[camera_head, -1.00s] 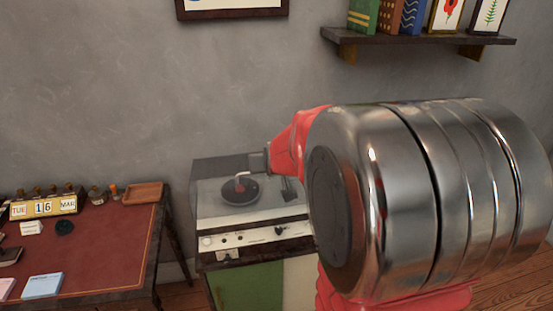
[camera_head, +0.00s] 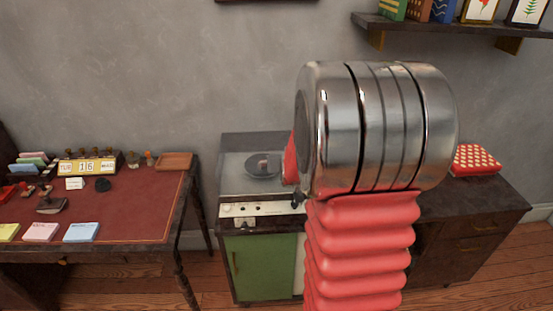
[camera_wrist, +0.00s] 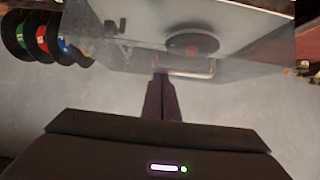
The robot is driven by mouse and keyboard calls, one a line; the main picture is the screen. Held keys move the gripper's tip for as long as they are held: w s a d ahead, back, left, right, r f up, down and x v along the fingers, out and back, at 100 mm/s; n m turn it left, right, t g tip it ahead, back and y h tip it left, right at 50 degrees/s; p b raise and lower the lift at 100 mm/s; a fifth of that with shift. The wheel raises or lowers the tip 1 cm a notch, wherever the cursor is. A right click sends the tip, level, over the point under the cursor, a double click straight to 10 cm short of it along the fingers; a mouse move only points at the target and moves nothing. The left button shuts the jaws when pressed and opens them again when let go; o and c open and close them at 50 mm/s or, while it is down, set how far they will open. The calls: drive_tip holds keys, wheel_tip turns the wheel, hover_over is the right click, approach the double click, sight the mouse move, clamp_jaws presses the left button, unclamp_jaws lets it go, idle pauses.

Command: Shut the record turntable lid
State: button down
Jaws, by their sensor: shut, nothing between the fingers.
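The record turntable (camera_head: 238,210) stands on a cabinet, left of my arm in the head view. Its translucent lid (camera_head: 243,143) stands raised at the back, and the dark record shows below it. In the wrist view the lid's clear panel (camera_wrist: 110,50) fills the top, with the record (camera_wrist: 192,42) seen through it. A metal handle (camera_wrist: 205,70) is on the lid's edge. My gripper (camera_wrist: 161,80) is shut and empty, its tips right at the handle; I cannot tell whether they touch. In the head view my arm hides the gripper and the turntable's right side.
A red-topped desk (camera_head: 135,215) with small items stands to the left. A dark cabinet (camera_head: 470,210) with a red patterned box (camera_head: 475,160) is at right. A wall shelf (camera_head: 450,27) hangs above. Several coloured records (camera_wrist: 40,35) show in the wrist view.

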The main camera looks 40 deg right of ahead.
drive_tip(key=shift+g, duration=0.3)
drive_tip(key=f, duration=0.1)
drive_tip(key=s+f, duration=0.2)
drive_tip(key=shift+f, duration=0.35)
drive_tip(key=shift+w, duration=0.1)
wheel_tip(320, 180, up, 7)
drive_tip(key=s+a+f, duration=0.4)
drive_tip(key=s+a, duration=0.1)
drive_tip(key=s, duration=0.1)
drive_tip(key=shift+s+f, duration=0.15)
drive_tip(key=shift+f, duration=0.25)
